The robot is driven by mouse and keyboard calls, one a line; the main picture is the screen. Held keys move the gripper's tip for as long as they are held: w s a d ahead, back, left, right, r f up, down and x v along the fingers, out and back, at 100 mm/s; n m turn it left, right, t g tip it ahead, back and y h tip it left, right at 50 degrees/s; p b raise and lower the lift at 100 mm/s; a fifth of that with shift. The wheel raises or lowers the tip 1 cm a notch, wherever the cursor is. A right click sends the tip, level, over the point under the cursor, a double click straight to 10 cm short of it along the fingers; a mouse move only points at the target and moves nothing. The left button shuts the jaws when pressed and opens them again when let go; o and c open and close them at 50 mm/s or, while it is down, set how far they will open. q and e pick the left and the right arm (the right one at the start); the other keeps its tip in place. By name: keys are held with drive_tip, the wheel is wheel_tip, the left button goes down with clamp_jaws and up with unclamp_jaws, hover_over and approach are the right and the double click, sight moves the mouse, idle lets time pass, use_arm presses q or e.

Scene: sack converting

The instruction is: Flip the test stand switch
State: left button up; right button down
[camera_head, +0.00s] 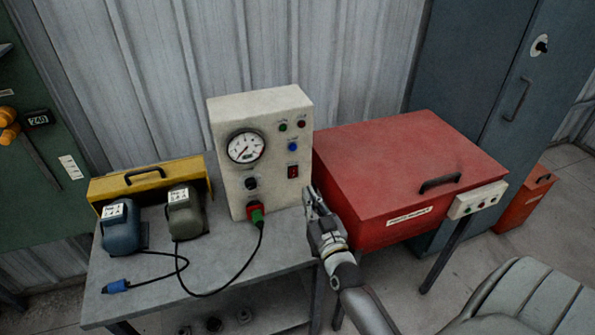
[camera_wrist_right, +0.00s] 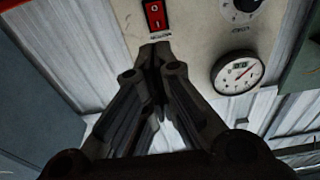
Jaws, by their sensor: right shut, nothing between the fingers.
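The test stand (camera_head: 275,185) is a cream box with a round gauge, a knob, small coloured buttons and a socket, standing on a grey table. Its red rocker switch (camera_head: 293,171) is on the right of the front panel. In the right wrist view the switch (camera_wrist_right: 155,15) shows "0" and "I" marks, just beyond my fingertips. My right gripper (camera_head: 312,197) is shut and empty, close to the panel's lower right edge. In the wrist view its closed fingertips (camera_wrist_right: 154,50) point at the panel below the switch; I cannot tell if they touch it. My left gripper is not in view.
A red cabinet (camera_head: 410,165) with a handle stands right of the test stand, close to my right arm. On the table (camera_head: 225,260) are a blue motor (camera_head: 121,232), a grey-green motor (camera_head: 186,215), a yellow case (camera_head: 150,178) and a black cable from the stand's socket.

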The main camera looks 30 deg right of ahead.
sight(293, 163)
drive_tip(key=p+x, duration=0.1)
drive_tip(key=x, duration=0.8)
drive_tip(key=shift+p, duration=0.35)
drive_tip(key=shift+w, duration=0.15)
